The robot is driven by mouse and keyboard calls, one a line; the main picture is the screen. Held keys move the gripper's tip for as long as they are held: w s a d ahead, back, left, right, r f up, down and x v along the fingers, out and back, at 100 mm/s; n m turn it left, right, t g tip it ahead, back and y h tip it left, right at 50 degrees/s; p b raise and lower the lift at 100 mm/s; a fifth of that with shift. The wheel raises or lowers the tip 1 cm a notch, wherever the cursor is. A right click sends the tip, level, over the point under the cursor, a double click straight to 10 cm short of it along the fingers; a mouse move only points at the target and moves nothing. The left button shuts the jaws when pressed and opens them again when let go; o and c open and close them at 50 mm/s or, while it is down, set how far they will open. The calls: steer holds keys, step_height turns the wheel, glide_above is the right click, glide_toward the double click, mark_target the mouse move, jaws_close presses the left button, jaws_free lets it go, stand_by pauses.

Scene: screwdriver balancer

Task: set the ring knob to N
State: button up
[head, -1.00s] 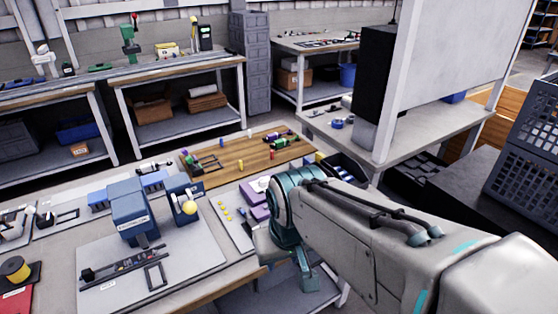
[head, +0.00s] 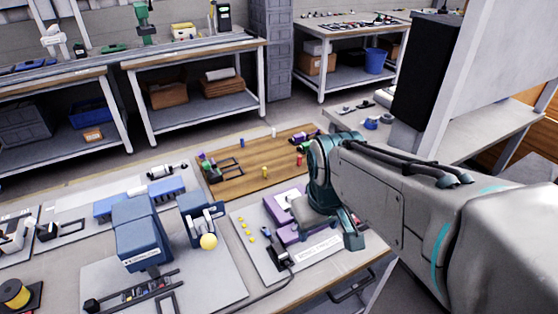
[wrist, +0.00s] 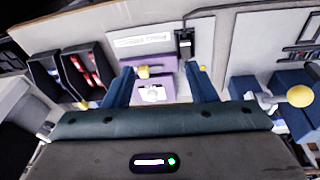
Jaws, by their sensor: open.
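A purple fixture (head: 283,208) stands on a pale board in the head view, partly hidden by my arm. In the wrist view the purple fixture (wrist: 168,78) lies between and beyond my fingers. A small yellow part (wrist: 143,72) on it may be the ring knob; its markings are too small to read. A white piece (wrist: 152,93) is on the fixture's nearer face. My gripper (wrist: 157,72) is open and empty, its blue fingers to either side of the fixture. I cannot tell whether they touch it. In the head view my gripper is over the fixture.
A blue box device (head: 140,232) and a yellow ball (head: 208,241) are left of the board. Several small yellow pieces (head: 247,232) lie on the board's left. A black device (head: 282,257) with a cable is at its front. Dark bins (wrist: 85,70) are at left in the wrist view.

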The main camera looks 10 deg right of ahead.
steer(key=w+r+n+p, duration=0.2)
steer(key=w+n, duration=0.5)
steer(key=n+g+p, duration=0.2)
steer(key=n+p, duration=0.2)
steer(key=n, duration=1.5)
glide_above(292, 194)
step_height(292, 194, down, 4)
steer(key=shift+y, duration=0.4)
step_height(292, 194, down, 13)
steer(key=shift+f+p, duration=0.15)
steer(key=shift+p, duration=0.25)
steer(key=c, duration=1)
